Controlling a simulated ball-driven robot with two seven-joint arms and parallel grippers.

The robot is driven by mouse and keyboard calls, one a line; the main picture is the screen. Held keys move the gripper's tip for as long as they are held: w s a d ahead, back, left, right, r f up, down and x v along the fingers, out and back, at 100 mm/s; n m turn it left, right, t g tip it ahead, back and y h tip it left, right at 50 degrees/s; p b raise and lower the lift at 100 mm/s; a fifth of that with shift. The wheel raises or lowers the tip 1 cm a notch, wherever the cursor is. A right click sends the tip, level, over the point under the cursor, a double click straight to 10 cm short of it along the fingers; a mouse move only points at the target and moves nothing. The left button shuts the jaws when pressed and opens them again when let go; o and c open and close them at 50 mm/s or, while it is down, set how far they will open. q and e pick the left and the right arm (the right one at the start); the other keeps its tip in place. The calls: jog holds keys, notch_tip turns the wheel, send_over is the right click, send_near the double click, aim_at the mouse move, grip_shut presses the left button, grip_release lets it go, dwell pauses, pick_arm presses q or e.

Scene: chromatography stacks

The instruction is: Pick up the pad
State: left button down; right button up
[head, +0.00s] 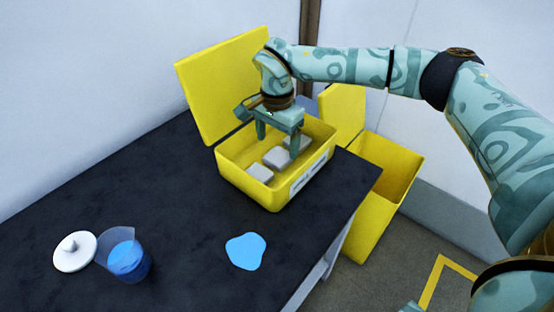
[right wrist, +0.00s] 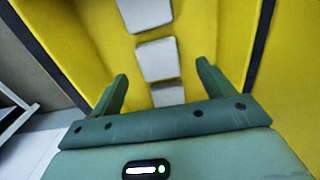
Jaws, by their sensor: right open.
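Several pale grey square pads lie in a row in an open yellow box on the dark table. In the head view I see a near pad (head: 260,173), a middle pad (head: 277,158) and a far pad (head: 300,143), partly behind a finger. My right gripper (head: 278,146) is open and empty, pointing down over the box (head: 238,180). In the right wrist view a pad (right wrist: 158,60) shows between the spread fingers of the gripper (right wrist: 162,70), with another pad (right wrist: 145,14) above it and one (right wrist: 167,95) partly hidden below. Whether the fingers touch any pad I cannot tell. My left gripper is out of view.
The yellow lid (head: 215,85) stands raised behind the box. A blue puddle (head: 246,251), a beaker of blue liquid (head: 126,260) and a white lid (head: 74,251) are on the table (head: 180,210). A yellow bin (head: 375,215) stands beyond the table's right edge. The table's middle is clear.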

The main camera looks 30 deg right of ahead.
aim_at(279, 155)
jog(key=f+b, duration=0.1)
jog(key=f, duration=0.3)
jog(key=shift+d+b, duration=0.2)
jog(key=shift+b, duration=0.15)
jog(key=shift+f, duration=0.4)
jog(key=shift+r, duration=0.2)
jog(key=c, duration=1.1)
jog(key=shift+o, duration=0.2)
jog(key=shift+r, duration=0.1)
